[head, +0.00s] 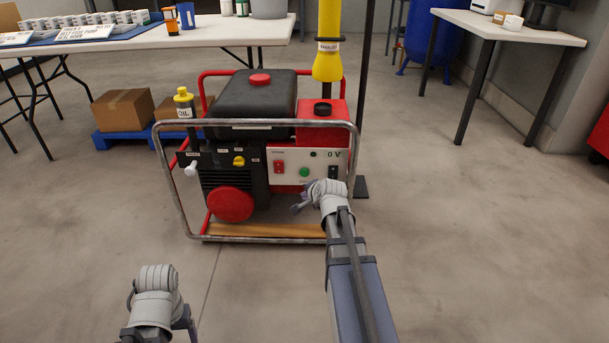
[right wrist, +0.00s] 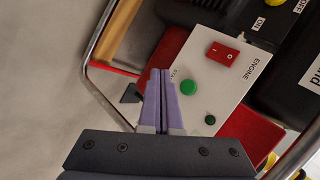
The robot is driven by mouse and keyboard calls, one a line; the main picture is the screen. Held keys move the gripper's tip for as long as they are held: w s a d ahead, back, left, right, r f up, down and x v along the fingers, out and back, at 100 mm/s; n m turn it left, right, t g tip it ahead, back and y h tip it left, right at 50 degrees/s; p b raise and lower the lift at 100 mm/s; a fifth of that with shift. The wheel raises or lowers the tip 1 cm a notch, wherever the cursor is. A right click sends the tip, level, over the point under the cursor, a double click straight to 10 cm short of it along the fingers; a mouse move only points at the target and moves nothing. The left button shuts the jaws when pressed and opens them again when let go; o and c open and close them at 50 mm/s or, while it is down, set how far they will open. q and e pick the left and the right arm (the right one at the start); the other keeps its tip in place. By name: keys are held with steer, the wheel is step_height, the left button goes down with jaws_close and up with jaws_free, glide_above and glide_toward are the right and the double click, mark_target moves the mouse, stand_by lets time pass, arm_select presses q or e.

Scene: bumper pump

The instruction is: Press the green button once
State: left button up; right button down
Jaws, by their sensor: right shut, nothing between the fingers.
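The green button (head: 304,172) is a small round knob on the white control panel (head: 328,160) at the front of the generator. It also shows in the right wrist view (right wrist: 188,88), just right of the fingertips. My right gripper (head: 297,208) is in front of the panel, just below the green button; in the right wrist view its fingers (right wrist: 160,74) are shut with nothing between them. Whether they touch the panel cannot be told. My left arm shows at the lower left, its gripper (head: 160,335) cut off by the frame edge.
A red rocker switch (right wrist: 222,54) sits near the button on the panel. A grey tube frame (head: 357,150) surrounds the generator. A black post (head: 362,100) stands behind it at the right. A white table (head: 225,32) is at the back left.

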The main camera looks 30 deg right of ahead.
glide_toward(304, 177)
steer(key=shift+s+a+f+x, duration=0.1)
steer(key=shift+a+x, duration=0.05)
steer(key=shift+x, duration=0.7)
steer(key=shift+s+a+f+x, duration=0.1)
steer(key=shift+x, duration=0.75)
steer(key=shift+a+f+x, duration=0.1)
steer(key=shift+a+x, duration=0.05)
steer(key=shift+x, duration=0.7)
steer(key=shift+w, duration=0.1)
steer(key=shift+w+d, duration=0.25)
steer(key=shift+w+d, duration=0.25)
steer(key=shift+w, duration=0.15)
stand_by(0.9)
steer(key=shift+s, duration=0.1)
steer(key=shift+s+a, duration=0.5)
steer(key=shift+s, duration=0.2)
steer(key=shift+s+a, duration=0.45)
steer(key=shift+s, duration=0.25)
steer(key=shift+s+a, duration=0.4)
steer(key=shift+s, duration=0.3)
steer(key=shift+s+a, duration=0.45)
steer(key=shift+s, duration=0.25)
